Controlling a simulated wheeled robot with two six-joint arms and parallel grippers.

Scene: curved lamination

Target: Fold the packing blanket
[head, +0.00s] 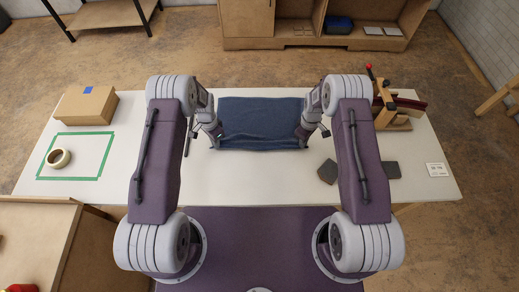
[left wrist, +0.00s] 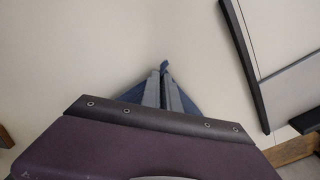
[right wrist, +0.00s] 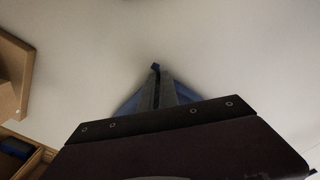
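The packing blanket (head: 262,112) is a dark blue cloth lying on the white table, with creases along its near edge. My left gripper (head: 216,139) is at its near left corner. In the left wrist view the fingers (left wrist: 164,72) are closed together, with a bit of blue cloth at the tips and more blue behind them. My right gripper (head: 302,138) is at the near right corner. In the right wrist view its fingers (right wrist: 157,72) are also closed with blue cloth at the tips. My wrists partly hide the blanket's sides.
On the white table (head: 255,185), a cardboard box (head: 85,105) and a tape roll (head: 58,158) inside a green taped outline are at the left. A wooden fixture (head: 392,105), dark pads (head: 328,171) and a white card (head: 436,170) are at the right. The table in front of the blanket is clear.

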